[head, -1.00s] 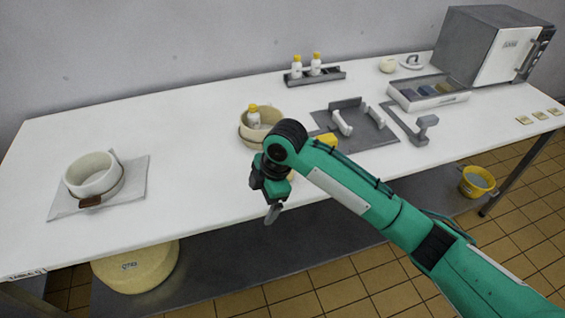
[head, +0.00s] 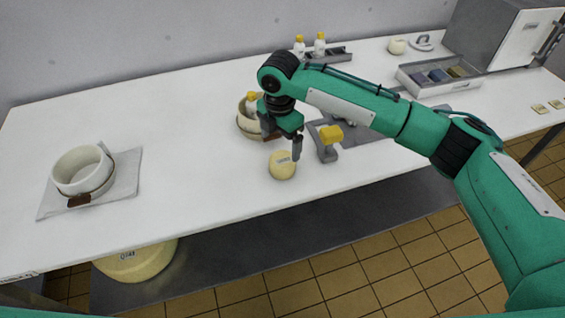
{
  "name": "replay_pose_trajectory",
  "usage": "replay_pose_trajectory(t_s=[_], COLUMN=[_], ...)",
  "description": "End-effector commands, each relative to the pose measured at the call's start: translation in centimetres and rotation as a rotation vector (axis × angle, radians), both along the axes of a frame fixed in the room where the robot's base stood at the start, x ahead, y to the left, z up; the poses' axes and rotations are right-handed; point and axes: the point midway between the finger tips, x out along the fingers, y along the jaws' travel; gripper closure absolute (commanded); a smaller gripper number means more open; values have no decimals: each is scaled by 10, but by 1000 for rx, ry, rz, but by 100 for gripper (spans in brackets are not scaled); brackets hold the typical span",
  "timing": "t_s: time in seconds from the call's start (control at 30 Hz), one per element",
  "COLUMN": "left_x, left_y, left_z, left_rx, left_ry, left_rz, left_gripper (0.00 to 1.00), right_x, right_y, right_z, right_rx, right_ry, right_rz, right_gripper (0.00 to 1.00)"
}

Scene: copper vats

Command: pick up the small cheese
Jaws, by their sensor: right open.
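The small cheese (head: 282,166) is a round, pale yellow piece with a small label, on the white table near its front edge. My right gripper (head: 282,142) is open and points down, just above and behind the small cheese in the picture. One finger shows clearly near the cheese's upper right; the other is partly hidden against the bowl. I see no gap closed on anything, and the jaws hold nothing. My left gripper is not in view.
A bowl (head: 246,126) with a yellow-capped bottle stands behind the gripper. A grey stand with a yellow block (head: 331,134) is close on the right. A white pot (head: 82,170) sits on a cloth at left. The table between pot and cheese is clear.

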Motion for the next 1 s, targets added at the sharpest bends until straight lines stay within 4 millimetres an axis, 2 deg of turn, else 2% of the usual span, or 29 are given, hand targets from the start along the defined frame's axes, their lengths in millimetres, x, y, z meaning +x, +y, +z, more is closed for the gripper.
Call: replay_pose_trajectory(t_s=[0.1, 0.37, 0.6, 0.9, 0.93, 1.0], left_x=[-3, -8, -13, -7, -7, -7], left_y=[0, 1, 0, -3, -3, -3], left_z=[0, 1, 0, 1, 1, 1], left_rx=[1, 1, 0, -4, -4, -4], left_ry=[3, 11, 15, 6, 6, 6], left_rz=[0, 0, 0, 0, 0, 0], left_gripper=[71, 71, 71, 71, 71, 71], right_x=[0, -2, -5, -5, -5, -5], right_y=[0, -3, -6, -5, -5, -5], right_z=[-17, -37, -72, -79, -79, -79], right_rx=[0, -1, -2, 1, 1, 1], right_ry=[1, 1, 1, -1, -1, -1], right_rz=[0, 0, -1, 0, 0, 0], right_gripper=[9, 9, 9, 9, 11, 25])
